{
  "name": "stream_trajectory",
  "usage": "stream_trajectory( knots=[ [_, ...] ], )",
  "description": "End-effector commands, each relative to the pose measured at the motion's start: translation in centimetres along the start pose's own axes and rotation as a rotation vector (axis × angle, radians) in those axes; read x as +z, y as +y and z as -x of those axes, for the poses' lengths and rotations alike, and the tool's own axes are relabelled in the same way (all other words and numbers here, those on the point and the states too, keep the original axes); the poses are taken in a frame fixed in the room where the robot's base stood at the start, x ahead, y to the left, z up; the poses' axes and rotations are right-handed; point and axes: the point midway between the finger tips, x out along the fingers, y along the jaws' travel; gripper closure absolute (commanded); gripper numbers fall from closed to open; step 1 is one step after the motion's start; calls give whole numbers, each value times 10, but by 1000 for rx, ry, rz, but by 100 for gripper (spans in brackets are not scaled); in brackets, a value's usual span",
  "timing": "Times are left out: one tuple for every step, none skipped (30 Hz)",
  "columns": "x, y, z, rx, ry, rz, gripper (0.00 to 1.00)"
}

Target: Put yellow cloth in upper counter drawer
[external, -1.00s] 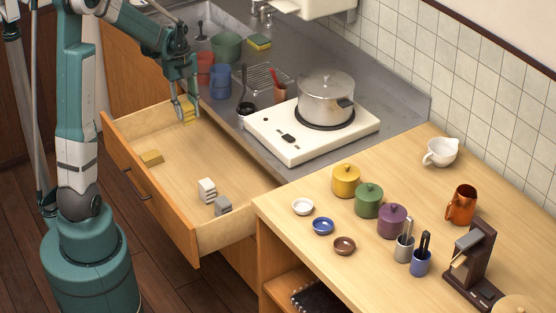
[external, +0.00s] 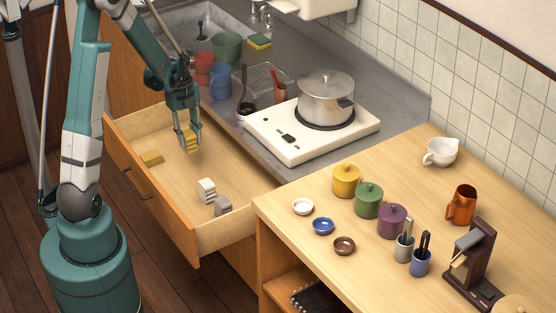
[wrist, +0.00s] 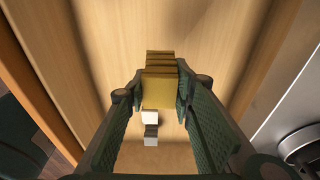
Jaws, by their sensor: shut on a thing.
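A folded yellow cloth (external: 192,140) is held between the fingers of my gripper (external: 188,136). In the wrist view the yellow cloth (wrist: 160,86) sits between the two fingertips (wrist: 160,92). My gripper is shut on it, over the open counter drawer (external: 240,165). The drawer is pulled out, and its pale wood floor (wrist: 215,40) shows below the cloth. I cannot tell how high the cloth is above that floor.
Much of the drawer floor is bare. A stove with a pot (external: 326,98) stands beside it. Cups (external: 220,82) stand near the sink.

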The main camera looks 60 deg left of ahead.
Motion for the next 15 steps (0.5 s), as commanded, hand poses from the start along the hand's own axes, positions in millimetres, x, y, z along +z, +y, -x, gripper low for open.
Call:
stream_trajectory(
  knots=[
    [0,0,0,0,0,0,87],
    [0,0,0,0,0,0,87],
    [0,0,0,0,0,0,87],
    [0,0,0,0,0,0,87],
    [0,0,0,0,0,0,87],
    [0,0,-2,0,0,0,87],
    [0,0,-3,0,0,0,87],
    [1,0,-4,0,0,0,87],
    [1,0,-8,0,0,0,87],
    [2,0,-10,0,0,0,87],
    [2,0,-13,0,0,0,87],
    [3,0,-18,0,0,0,87],
    [4,0,-22,0,0,0,87],
    [4,0,-26,0,0,0,87],
    [5,0,-32,0,0,0,87]
  ],
)
